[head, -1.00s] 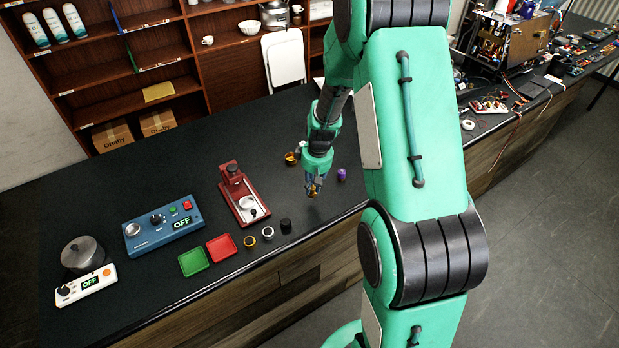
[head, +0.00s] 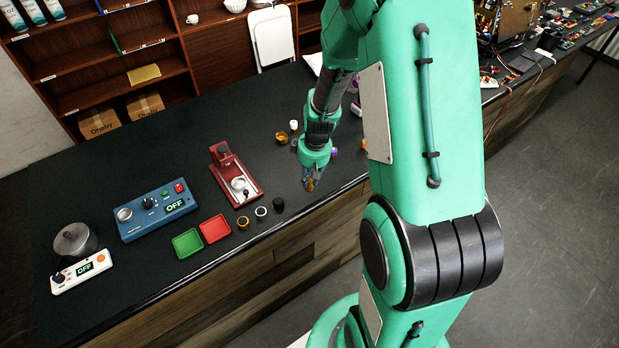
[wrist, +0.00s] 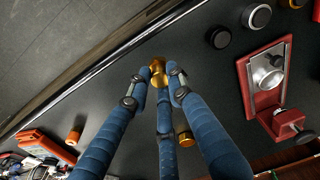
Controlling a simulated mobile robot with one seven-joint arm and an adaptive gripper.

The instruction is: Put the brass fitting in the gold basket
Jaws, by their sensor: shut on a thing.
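My gripper (head: 309,184) is shut on the brass fitting (wrist: 157,72), which shows gold between the fingertips in the wrist view. The gripper (wrist: 158,78) points down by the counter's front edge; its height is hard to judge. A round gold-rimmed piece with a dark middle, likely the gold basket (head: 243,222), stands on the counter left of the gripper, at the end of a row with a silver-rimmed ring (head: 261,211) and a black round piece (head: 278,205). Another gold, cup-like piece (head: 281,137) stands behind the gripper and shows between the fingers in the wrist view (wrist: 185,138).
A red press-like device (head: 235,178), a red tray (head: 214,229), a green tray (head: 187,243) and a blue control box (head: 156,209) stand to the left. A white piece (head: 294,125) and a purple piece (head: 334,152) are near the arm. Counter between the gripper and the row is clear.

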